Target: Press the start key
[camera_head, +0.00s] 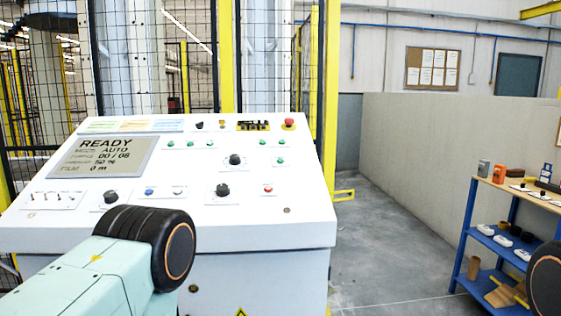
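A white control console (265,218) with a sloping top stands ahead. Several green keys (281,161), a blue key (149,191), a red key (267,188), black knobs (222,190) and a red mushroom button (289,122) sit on the panel. The labels are too small to read, so I cannot tell which is the start key. My arm joints show at lower left and the right edge, but neither gripper is in view. My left arm covers part of the console's front edge.
A wire fence (160,60) with yellow posts stands behind the console. A blue shelf unit (462,235) with bottles and small items stands at right. A low grey wall (430,150) runs behind it. The floor (375,240) between console and shelf is clear.

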